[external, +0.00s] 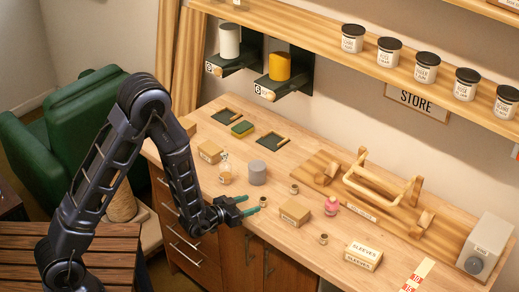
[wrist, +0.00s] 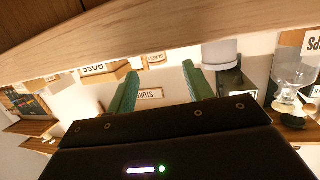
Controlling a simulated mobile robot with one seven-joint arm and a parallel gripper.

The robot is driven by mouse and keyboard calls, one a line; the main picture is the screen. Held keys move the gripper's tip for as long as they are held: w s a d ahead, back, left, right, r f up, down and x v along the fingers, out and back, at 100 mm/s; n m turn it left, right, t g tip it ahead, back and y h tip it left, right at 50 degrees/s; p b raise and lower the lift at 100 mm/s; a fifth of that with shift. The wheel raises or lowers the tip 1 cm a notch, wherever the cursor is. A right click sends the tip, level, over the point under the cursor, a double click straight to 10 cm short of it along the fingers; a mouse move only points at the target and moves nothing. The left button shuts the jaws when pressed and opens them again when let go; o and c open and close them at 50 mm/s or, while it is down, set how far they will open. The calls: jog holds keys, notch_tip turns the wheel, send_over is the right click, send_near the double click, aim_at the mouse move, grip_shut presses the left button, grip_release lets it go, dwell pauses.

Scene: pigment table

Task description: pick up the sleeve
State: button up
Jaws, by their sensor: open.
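My gripper (external: 250,205) is open and empty at the table's front edge. Its two teal fingers stand apart in the wrist view (wrist: 160,75). A small metallic ring-like piece, likely a sleeve (external: 263,201), stands just beyond the fingertips, apart from or barely touching them; I cannot tell which. Similar small pieces stand farther back (external: 294,189) and to the right near the front edge (external: 322,239). A cream box labelled SLEEVES (external: 363,256) lies at the front right. I cannot make out any sleeve in the wrist view.
A wooden rack with a handle (external: 375,194) fills the right. A shelf of jars (external: 427,66) hangs above. The table's edge crosses the wrist view's top (wrist: 150,28).

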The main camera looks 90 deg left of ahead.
jog(key=shift+x, duration=2.6)
jog(key=shift+w+d+f, duration=0.1)
jog(key=shift+d, duration=0.1)
jog(key=c, duration=1.1)
